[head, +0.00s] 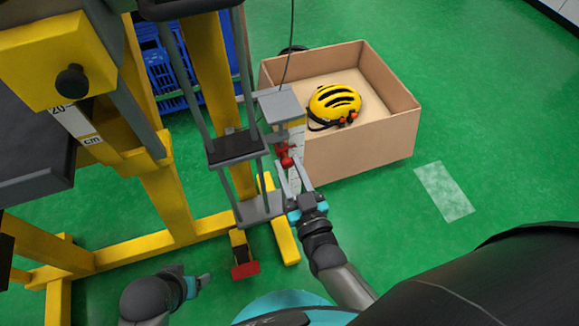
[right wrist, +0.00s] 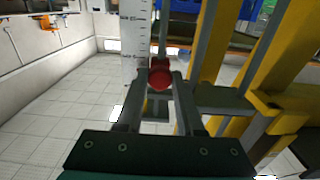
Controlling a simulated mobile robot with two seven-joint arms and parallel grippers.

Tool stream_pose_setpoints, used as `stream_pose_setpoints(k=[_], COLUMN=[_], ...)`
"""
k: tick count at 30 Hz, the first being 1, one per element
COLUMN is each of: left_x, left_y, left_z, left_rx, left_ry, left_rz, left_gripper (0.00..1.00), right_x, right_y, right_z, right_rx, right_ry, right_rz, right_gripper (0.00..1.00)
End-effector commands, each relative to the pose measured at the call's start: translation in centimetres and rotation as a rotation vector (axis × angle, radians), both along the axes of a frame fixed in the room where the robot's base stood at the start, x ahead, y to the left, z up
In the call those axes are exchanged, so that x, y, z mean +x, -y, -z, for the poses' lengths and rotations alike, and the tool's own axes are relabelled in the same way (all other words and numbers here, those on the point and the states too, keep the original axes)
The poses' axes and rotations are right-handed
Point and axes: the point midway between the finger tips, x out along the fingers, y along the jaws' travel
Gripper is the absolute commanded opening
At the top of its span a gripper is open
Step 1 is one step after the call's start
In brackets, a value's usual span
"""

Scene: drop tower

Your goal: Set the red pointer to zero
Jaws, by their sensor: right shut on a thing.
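The red pointer (head: 286,160) is on the upright scale of the yellow and grey drop tower in the head view. Its round red knob (right wrist: 160,76) shows between my fingertips in the right wrist view. My right gripper (head: 285,168) is shut on this knob; it also shows in the right wrist view (right wrist: 159,80). The white scale (right wrist: 134,42) stands just behind and left of the knob; its numbers are too small to read. My left gripper (head: 204,281) is low at the bottom left, apart from the tower, and its jaw opening is unclear.
The tower's yellow frame (head: 170,205) and grey rods stand close to my right gripper. A cardboard box (head: 345,150) with a yellow helmet (head: 335,103) stands behind it on the green floor. A red-ended foot (head: 245,270) is near my left gripper. The floor at right is clear.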

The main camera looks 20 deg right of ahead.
Motion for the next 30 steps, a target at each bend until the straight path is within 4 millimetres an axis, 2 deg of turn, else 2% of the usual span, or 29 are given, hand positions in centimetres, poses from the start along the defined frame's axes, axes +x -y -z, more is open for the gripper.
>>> stream_pose_setpoints(k=[28, 30], left_x=[0.03, -0.13], left_y=[-0.03, -0.28], left_z=[-0.17, 0.80], left_rx=[-0.001, 0.006], left_ry=[0.002, -0.011], left_rz=[-0.001, -0.001], left_gripper=[0.69, 0.69], right_x=[-0.03, -0.03], right_y=[0.04, 0.05], right_z=[-0.20, -0.51], right_rx=[0.000, 0.000], right_ry=[0.000, -0.001], right_rz=[0.001, 0.001], right_gripper=[0.00, 0.00])
